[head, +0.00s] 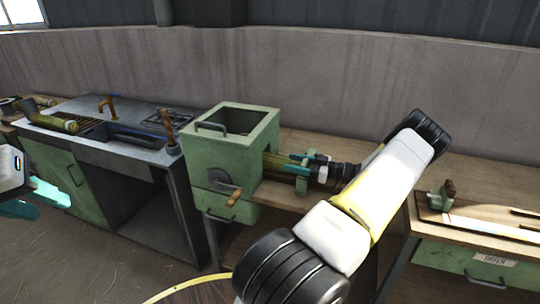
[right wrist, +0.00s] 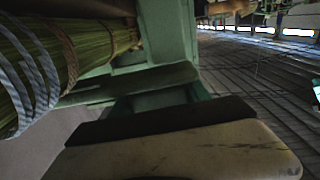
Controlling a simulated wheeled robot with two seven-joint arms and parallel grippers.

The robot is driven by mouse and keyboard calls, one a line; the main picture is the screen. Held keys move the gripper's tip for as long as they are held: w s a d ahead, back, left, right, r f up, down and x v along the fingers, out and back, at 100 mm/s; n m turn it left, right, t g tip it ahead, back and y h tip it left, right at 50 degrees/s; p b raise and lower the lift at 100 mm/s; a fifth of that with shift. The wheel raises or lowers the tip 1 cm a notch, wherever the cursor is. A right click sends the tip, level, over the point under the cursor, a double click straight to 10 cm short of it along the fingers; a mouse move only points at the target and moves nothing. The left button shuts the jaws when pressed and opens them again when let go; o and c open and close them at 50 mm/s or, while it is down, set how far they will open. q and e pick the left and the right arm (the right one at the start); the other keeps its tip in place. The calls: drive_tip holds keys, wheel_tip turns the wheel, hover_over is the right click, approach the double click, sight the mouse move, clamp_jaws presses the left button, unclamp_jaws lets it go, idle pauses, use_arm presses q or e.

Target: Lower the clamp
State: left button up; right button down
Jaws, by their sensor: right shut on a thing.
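The green clamp (head: 302,186) stands on the bench at the right side of the green winding box. A straw broom bundle (head: 273,167) comes out of the box and lies at the clamp; its straw (right wrist: 92,48), wrapped with pale cord, fills the upper left of the right wrist view. My right gripper (head: 298,167) is at the clamp and shut on it; its fingertips are partly hidden, so the exact grip is unclear. A green upright part of the clamp (right wrist: 168,38) shows close up in the right wrist view. My left gripper (head: 40,199) is open and empty at the left edge, away from the clamp.
The green box (head: 219,154) has a crank with a wooden handle (head: 234,198) on its front. A sink counter (head: 88,138) is at the left. A bench with a green drawer (head: 478,262) is at the right. My right arm covers part of the middle bench.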

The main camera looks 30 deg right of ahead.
sight(307, 166)
drive_tip(key=c, duration=0.6)
unclamp_jaws()
drive_tip(key=shift+s+f, duration=0.1)
drive_tip(key=shift+f, duration=0.15)
drive_tip(key=shift+o, duration=0.4)
drive_tip(key=shift+r, duration=0.1)
drive_tip(key=v, duration=0.7)
drive_tip(key=shift+s+d, duration=0.25)
drive_tip(key=shift+d, duration=0.05)
